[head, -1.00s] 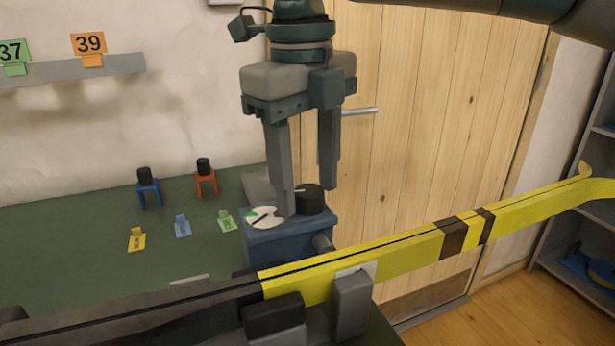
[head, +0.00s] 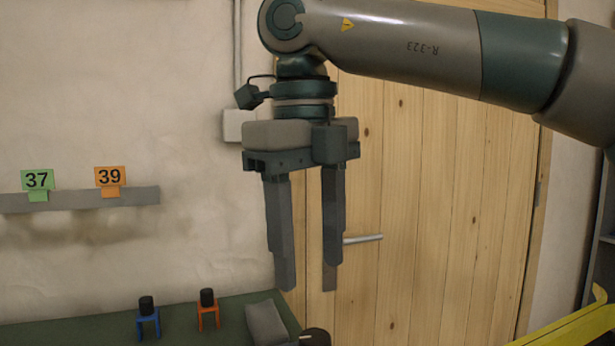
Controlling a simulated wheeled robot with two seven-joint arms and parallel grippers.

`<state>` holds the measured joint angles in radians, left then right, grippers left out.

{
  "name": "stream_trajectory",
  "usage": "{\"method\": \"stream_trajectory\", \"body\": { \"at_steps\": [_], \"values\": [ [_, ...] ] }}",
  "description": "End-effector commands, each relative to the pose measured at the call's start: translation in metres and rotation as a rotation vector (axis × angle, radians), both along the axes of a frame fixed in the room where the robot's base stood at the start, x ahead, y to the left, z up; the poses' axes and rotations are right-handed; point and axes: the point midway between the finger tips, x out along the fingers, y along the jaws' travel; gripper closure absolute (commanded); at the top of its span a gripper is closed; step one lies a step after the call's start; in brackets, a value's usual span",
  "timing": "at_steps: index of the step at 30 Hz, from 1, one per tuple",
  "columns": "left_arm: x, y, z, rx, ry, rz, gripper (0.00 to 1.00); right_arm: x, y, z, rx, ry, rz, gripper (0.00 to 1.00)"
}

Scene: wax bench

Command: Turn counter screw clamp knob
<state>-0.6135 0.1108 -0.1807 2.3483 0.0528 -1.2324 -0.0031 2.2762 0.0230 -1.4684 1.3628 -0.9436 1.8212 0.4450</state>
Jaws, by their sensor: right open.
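My right gripper (head: 304,284) hangs pointing down in the middle of the head view. Its two fingers are apart with nothing between them. A dark round knob (head: 315,337) shows at the bottom edge, below the fingertips and apart from them; only its upper part is in the picture. The blue housing under it is out of view. My left gripper is not in view.
A grey block (head: 267,322) lies beside the knob. A blue stand (head: 148,324) and an orange stand (head: 208,314), both black-topped, stand on the green bench (head: 60,334). Behind is a wooden door (head: 420,200) with a handle (head: 362,239). A yellow ski (head: 575,328) shows at lower right.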

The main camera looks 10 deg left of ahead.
Motion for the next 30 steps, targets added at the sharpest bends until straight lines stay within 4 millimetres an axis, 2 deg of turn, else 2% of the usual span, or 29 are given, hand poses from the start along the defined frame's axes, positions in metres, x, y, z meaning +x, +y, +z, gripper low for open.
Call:
{"method": "stream_trajectory", "body": {
  "at_steps": [1, 6, 12, 18, 30],
  "values": [
    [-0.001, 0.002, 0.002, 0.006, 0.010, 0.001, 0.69, -0.001, 0.001, 0.013, 0.001, -0.001, -0.001, 0.50],
    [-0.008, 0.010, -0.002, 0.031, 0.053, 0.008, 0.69, -0.002, 0.002, 0.045, 0.001, -0.001, -0.001, 0.50],
    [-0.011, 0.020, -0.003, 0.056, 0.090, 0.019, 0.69, -0.004, 0.003, 0.068, 0.001, -0.001, 0.000, 0.50],
    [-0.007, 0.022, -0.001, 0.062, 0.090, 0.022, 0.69, -0.004, 0.002, 0.075, -0.001, 0.001, 0.000, 0.50],
    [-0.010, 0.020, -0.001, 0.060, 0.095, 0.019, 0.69, -0.004, 0.002, 0.075, 0.000, 0.000, 0.000, 0.50]
  ]
}}
